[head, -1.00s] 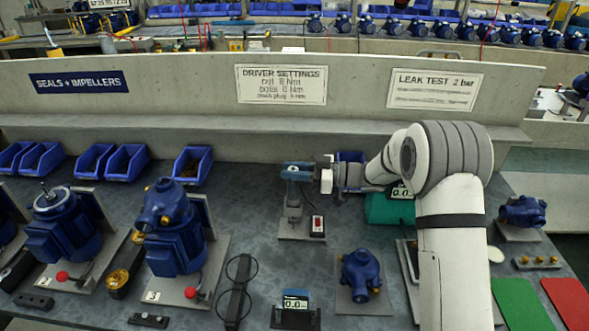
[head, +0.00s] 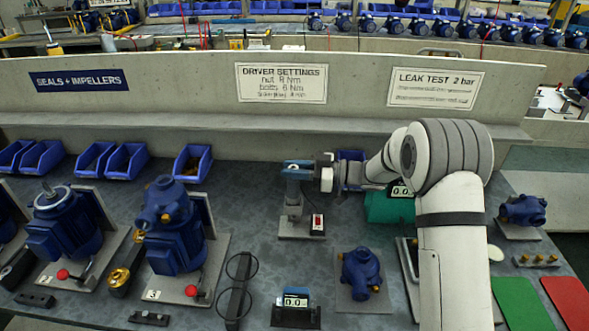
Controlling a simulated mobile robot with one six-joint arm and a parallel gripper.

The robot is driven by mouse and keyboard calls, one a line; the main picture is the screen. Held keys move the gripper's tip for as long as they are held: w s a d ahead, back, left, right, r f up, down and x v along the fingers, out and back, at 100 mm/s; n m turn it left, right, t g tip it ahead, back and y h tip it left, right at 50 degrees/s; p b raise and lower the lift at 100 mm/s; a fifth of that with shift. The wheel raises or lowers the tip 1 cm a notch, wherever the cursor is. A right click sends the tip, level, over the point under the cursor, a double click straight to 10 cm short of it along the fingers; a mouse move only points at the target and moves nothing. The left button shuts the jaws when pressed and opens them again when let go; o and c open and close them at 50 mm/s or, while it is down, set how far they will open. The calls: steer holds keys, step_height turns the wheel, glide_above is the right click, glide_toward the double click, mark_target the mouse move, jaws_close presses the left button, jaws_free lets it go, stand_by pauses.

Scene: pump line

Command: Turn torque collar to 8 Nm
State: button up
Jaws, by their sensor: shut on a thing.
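A blue driver (head: 298,173) stands upright in a stand (head: 301,224) near the middle of the bench, with a pale marking on its top. My gripper (head: 318,176) comes in from the right and is shut at the driver's upper end. I take the held part to be the torque collar; it is too small and too covered by the jaws to make out. Any number on the collar cannot be read. A sign (head: 282,84) on the wall behind is headed "DRIVER SETTINGS" and lists nut, bolts and drain plug; the nut line seems to read 8 Nm.
Two blue pump units (head: 174,228) (head: 64,230) stand at the left. A small blue pump (head: 360,272) and a display reading 0.0 (head: 296,302) are in front. A green case (head: 386,207) lies behind my arm. Blue bins (head: 193,164) line the back.

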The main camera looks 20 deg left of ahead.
steer(key=o, duration=1)
steer(key=shift+d, duration=0.1)
steer(key=d, duration=0.2)
steer(key=w+d, duration=0.1)
steer(key=d, duration=0.4)
steer(key=shift+w+d, duration=0.15)
steer(key=shift+d, duration=0.1)
